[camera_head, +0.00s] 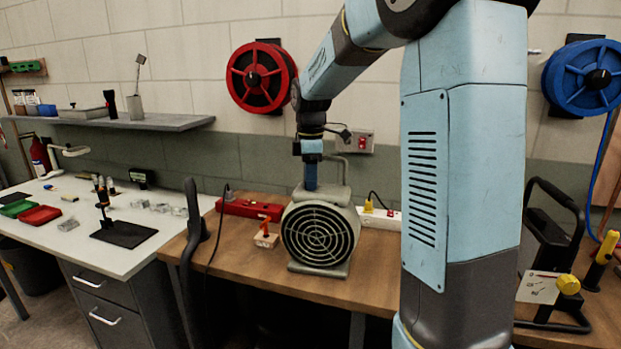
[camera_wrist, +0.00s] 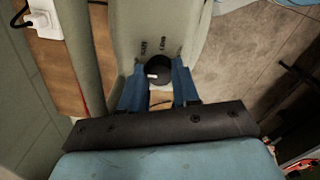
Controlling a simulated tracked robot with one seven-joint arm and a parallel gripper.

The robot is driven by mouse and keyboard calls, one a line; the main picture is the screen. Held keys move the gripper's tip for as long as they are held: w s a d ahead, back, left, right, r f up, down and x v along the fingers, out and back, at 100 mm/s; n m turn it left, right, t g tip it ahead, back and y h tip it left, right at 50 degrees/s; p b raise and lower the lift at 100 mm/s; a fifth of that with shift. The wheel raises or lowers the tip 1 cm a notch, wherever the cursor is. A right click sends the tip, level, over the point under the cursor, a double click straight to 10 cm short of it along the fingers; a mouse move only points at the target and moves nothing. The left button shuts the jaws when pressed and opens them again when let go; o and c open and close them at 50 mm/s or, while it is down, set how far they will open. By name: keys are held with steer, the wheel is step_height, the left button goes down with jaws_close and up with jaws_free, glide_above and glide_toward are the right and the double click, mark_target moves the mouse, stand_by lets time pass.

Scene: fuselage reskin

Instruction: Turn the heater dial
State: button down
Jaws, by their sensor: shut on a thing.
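The heater (camera_head: 320,232) is a grey box with a round black front grille, standing on the wooden bench. Its dial (camera_wrist: 153,70) is a round black knob with a white mark, on the heater's top in the wrist view. Printed labels show on the casing beyond the dial. My gripper (camera_wrist: 158,75) points down over the heater top, with its blue fingers on either side of the dial, shut on it. In the head view my gripper (camera_head: 311,184) reaches down to the top of the heater; the dial is hidden there.
A red power strip (camera_head: 248,208) and a small orange-handled item (camera_head: 265,235) lie left of the heater. A white power strip (camera_head: 380,217) with a yellow plug is on its right. A pipe handle (camera_head: 341,165) rises behind the gripper. Red (camera_head: 262,78) and blue (camera_head: 588,77) reels hang on the wall.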

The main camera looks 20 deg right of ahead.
steer(key=c, duration=0.8)
jaws_free()
steer(key=shift+m, duration=0.3)
